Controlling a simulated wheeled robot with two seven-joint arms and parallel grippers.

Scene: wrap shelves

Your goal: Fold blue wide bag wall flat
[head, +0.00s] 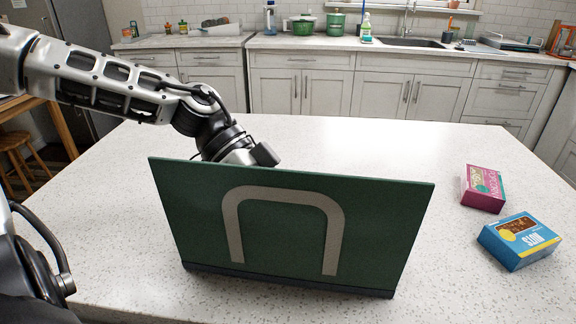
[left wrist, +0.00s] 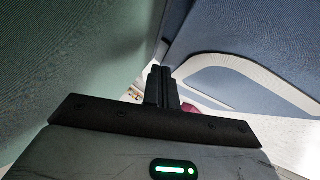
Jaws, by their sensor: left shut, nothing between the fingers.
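A wide green bag wall (head: 370,235) with a pale arch-shaped handle stands tilted on the table in the head view. A dark blue strip (head: 285,285) runs along its lower edge. My left arm reaches behind this wall, and its fingers are hidden there. In the left wrist view, my left gripper (left wrist: 161,76) is shut and empty, between a green surface (left wrist: 70,55) on the left and a blue wall (left wrist: 245,30) with a pale arch handle on the right. I cannot tell whether it touches either. The blue wall is hidden in the head view. My right gripper is not in view.
A pink box (head: 483,188) and a blue-and-yellow box (head: 519,241) sit on the speckled white table (head: 420,150) to the right of the bag. The table behind the bag is largely clear. Kitchen cabinets (head: 300,90) stand beyond it.

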